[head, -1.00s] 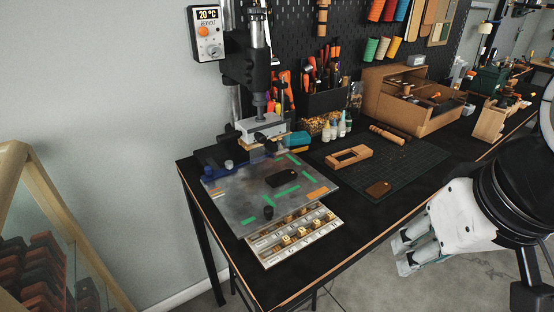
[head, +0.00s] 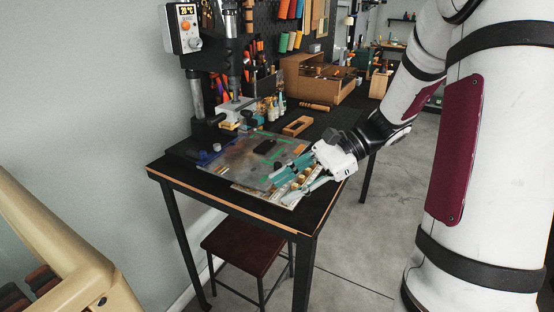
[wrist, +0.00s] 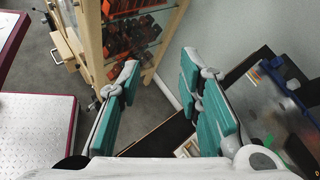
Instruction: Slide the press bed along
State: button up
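The press bed is a grey metal plate with green tape strips (head: 232,160), lying flat on the black table under the stamping press (head: 229,85). A dark block (head: 266,147) sits on it. My gripper (head: 279,186) is over the bed's right front corner in the head view, its two teal-padded fingers apart and nothing between them. In the wrist view the open fingers (wrist: 160,62) show the table edge and floor beyond, and the bed (wrist: 262,105) lies to the right of the right finger. I cannot tell whether a finger touches the bed.
A tray of small type pieces (head: 289,199) lies partly under my gripper at the bed's front. A wooden block (head: 297,125) and a cardboard organiser (head: 317,80) stand farther back. A stool (head: 247,246) is below the table. A wooden-framed cabinet (wrist: 125,30) stands beyond.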

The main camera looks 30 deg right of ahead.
jog(key=w+d+f+m+t, duration=0.2)
jog(key=d+m+t, duration=0.1)
jog(key=d, duration=0.2)
jog(key=w+d+f+m+t+y, duration=0.1)
jog(key=w+d+f+m+t, duration=0.1)
jog(key=d, duration=0.3)
jog(key=w+d+f+m+t+b, duration=0.1)
jog(key=d+f+m+t, duration=0.1)
jog(key=d+m+t, duration=0.1)
jog(key=shift+w+d+f+m+t+y, duration=0.2)
jog(key=shift+d+m, duration=0.1)
jog(key=shift+d, duration=0.25)
jog(key=shift+w+d+f+m+t+y, duration=0.1)
jog(key=shift+w+d+m+t+y, duration=0.15)
jog(key=shift+d, duration=0.3)
jog(key=b+x, duration=0.2)
jog(key=x, duration=0.6)
jog(key=shift+b, duration=0.3)
jog(key=shift+s+d, duration=0.1)
jog(key=shift+d, duration=0.05)
grip_shut()
jog(key=shift+c, duration=1.4)
grip_release()
